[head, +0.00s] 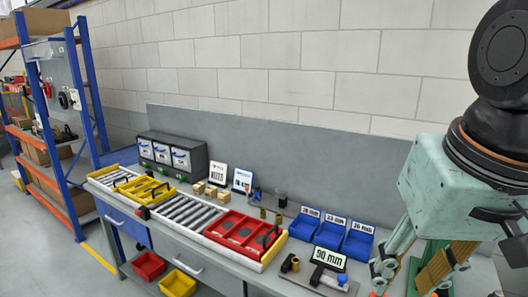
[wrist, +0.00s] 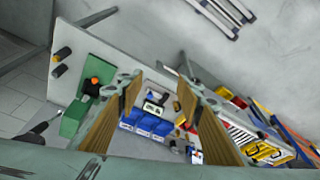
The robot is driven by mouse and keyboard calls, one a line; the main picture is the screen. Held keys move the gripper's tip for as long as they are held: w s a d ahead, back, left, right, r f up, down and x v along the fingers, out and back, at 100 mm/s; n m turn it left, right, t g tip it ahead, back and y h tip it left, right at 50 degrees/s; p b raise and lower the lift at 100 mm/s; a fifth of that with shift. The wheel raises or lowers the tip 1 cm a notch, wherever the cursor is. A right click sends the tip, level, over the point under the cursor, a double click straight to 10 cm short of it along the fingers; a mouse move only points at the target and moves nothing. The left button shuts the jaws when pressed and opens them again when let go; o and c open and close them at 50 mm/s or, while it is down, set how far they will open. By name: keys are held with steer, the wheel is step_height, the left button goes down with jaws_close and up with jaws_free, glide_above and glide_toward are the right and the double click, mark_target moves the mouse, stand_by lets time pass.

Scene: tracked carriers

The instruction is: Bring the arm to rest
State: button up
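My gripper (wrist: 160,88) shows in the wrist view with its two wood-coloured finger pads spread wide apart. It is open, and nothing is held between the pads. The bench (wrist: 225,68) and its blue bins (wrist: 147,123) lie some way beyond the fingers. In the head view my arm comes down at the right edge. Part of my gripper (head: 425,272) shows low there, in front of the bench's right end, and its tips are partly cut off or hidden.
The bench carries a red tray (head: 242,232) and a yellow carrier (head: 146,190) on a roller track (head: 185,212). Blue bins (head: 330,236) and a "90 mm" sign (head: 329,259) stand near my arm. A blue shelf rack (head: 88,85) is at the left.

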steer(key=s+n, duration=0.1)
steer(key=s, duration=0.5)
steer(key=shift+s+a+f+t+b, duration=0.2)
steer(key=shift+s+t+b, duration=0.1)
steer(key=shift+s, duration=0.1)
